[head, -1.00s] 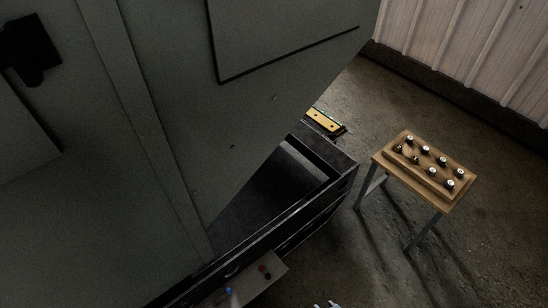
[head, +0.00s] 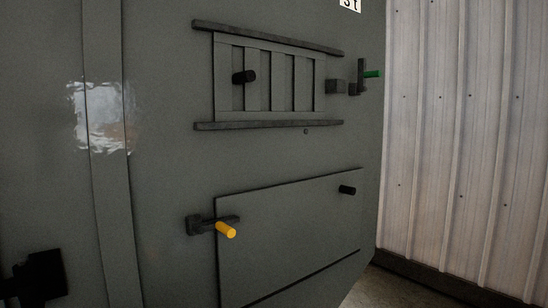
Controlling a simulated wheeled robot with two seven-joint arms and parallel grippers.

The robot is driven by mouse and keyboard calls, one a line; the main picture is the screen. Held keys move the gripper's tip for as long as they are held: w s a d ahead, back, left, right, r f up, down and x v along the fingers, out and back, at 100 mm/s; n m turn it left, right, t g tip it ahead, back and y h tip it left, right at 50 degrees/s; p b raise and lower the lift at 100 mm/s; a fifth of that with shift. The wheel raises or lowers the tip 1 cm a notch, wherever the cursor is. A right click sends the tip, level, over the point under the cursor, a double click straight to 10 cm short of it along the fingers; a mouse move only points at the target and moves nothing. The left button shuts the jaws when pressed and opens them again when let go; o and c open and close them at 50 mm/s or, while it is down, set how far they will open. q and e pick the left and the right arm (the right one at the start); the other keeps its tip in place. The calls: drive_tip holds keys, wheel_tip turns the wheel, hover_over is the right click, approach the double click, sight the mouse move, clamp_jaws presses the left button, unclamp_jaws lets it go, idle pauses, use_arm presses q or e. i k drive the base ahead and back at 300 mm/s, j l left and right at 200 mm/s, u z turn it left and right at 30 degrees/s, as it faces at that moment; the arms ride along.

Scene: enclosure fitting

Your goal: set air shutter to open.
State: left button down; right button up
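The air shutter (head: 283,81) is on the upper part of the grey enclosure face in the head view. It is a slatted panel between two dark horizontal rails, with a black knob (head: 244,77) at its left side. No clear openings show between its slats, but I cannot tell for sure whether it is open or closed. A latch with a green handle (head: 373,74) sits just right of the shutter.
Below the shutter is a flat panel (head: 290,238) with a black knob (head: 347,190) and a yellow-handled latch (head: 226,230) at its upper left. A corrugated wall (head: 465,140) stands to the right.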

sight(251, 77)
drive_tip(key=j+z, duration=0.15)
drive_tip(key=z, duration=0.25)
drive_tip(key=j+z, duration=0.1)
drive_tip(key=z, duration=0.3)
drive_tip(key=k+j+z, duration=0.1)
drive_tip(key=z, duration=0.3)
drive_tip(key=j+z, duration=0.1)
drive_tip(key=z, duration=0.25)
